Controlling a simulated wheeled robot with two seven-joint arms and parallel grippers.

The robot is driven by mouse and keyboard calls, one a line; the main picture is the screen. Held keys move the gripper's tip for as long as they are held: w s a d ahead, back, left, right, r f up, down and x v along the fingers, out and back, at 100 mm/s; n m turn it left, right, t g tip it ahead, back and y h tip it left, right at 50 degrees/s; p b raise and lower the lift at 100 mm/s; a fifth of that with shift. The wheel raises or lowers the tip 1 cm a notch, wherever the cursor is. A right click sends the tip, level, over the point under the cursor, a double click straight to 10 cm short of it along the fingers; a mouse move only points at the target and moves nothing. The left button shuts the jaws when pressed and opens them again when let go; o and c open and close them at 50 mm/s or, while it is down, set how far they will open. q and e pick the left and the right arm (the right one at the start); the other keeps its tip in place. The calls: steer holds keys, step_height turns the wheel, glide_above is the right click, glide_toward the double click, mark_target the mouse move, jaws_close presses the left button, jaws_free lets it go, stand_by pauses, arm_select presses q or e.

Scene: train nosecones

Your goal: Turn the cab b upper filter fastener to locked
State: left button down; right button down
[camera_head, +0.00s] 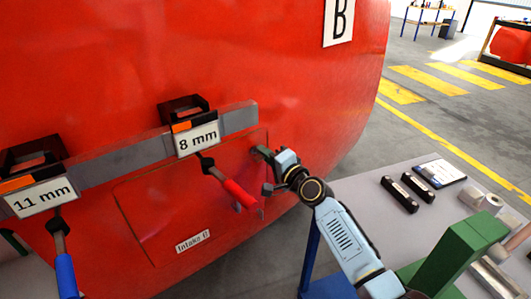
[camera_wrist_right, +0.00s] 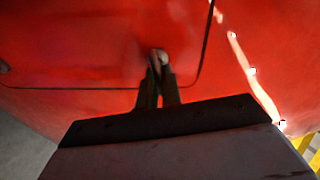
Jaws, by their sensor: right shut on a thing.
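The red cab nose (camera_head: 300,60) carries a "B" sign (camera_head: 339,20) and a seamed panel (camera_head: 150,215) with an "Intake" label. My right gripper (camera_head: 263,170) is at the panel's right edge. In the right wrist view its fingers (camera_wrist_right: 158,88) are closed on a small pale knob, which I take to be the fastener (camera_wrist_right: 161,55), just inside the panel seam. In the head view the gripper hides the fastener, and I cannot tell its turn angle. My left gripper is not in view.
A grey rail (camera_head: 238,119) crosses the nose with "8 mm" (camera_head: 198,139) and "11 mm" (camera_head: 40,198) holders. A red-handled tool (camera_head: 232,188) hangs close beside my right gripper, a blue-handled one (camera_head: 66,274) further left. A grey table (camera_head: 395,230) with several parts stands at right.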

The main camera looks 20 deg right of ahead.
steer(key=shift+f+m, duration=0.1)
steer(key=shift+m, duration=1)
steer(key=c, duration=1.6)
jaws_free()
steer(key=p+v, duration=0.1)
steer(key=v, duration=1.2)
steer(key=shift+s, duration=0.2)
